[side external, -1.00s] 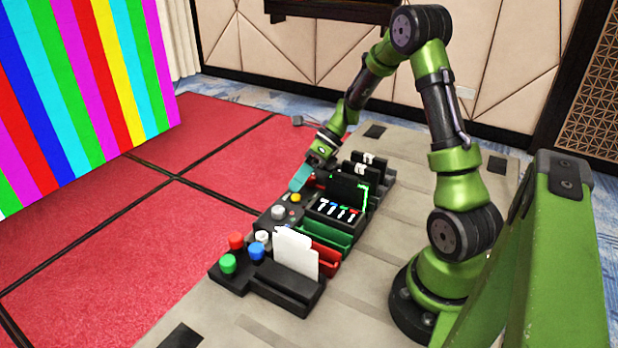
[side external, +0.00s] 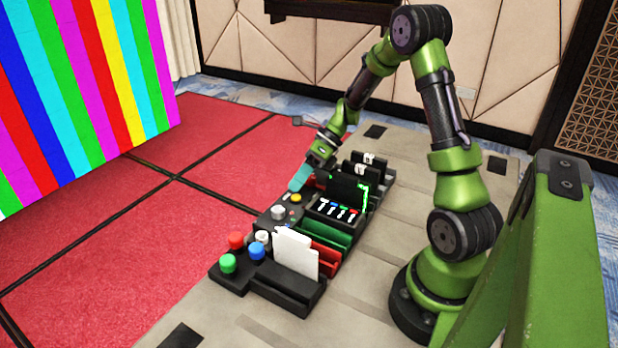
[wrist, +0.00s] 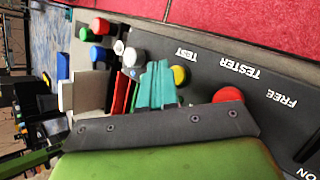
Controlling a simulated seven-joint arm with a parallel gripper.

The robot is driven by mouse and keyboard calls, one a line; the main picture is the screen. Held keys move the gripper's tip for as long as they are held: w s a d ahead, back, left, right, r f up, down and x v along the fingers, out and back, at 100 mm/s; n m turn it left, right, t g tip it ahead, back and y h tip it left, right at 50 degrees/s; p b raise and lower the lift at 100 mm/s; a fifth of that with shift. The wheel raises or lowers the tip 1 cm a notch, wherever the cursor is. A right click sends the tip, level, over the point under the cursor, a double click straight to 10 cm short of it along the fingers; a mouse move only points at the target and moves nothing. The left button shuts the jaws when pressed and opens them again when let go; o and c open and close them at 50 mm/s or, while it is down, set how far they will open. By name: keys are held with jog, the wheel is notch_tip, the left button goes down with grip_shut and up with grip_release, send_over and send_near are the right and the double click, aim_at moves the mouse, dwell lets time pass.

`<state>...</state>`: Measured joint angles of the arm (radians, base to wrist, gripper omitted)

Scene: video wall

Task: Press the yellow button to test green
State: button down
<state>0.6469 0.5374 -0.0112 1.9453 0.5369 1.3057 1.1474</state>
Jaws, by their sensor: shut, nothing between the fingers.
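The yellow button (side external: 296,198) sits on the black console near the console's far part. In the wrist view the yellow button (wrist: 180,75) stands beside the word TEST, just right of my teal fingertips. My gripper (side external: 298,182) is shut and empty, pointing down beside the yellow button. Its closed fingers (wrist: 157,84) also show in the wrist view; I cannot tell whether they touch the button. The video wall (side external: 85,95) shows vertical stripes in several colours, green among them.
A red button (wrist: 228,95) lies close to the fingers. Green (side external: 228,263), blue (side external: 257,251), red (side external: 236,240) and white buttons are grouped at the console's near end. White cards (side external: 296,252) stand in a slot. The red floor left of the console is clear.

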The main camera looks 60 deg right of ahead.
aim_at(299, 195)
jog(key=shift+f, duration=0.15)
jog(key=shift+f, duration=0.3)
jog(key=shift+f, duration=0.45)
dwell(0.7)
dwell(0.3)
jog(key=shift+r, duration=0.85)
jog(key=shift+r, duration=2.55)
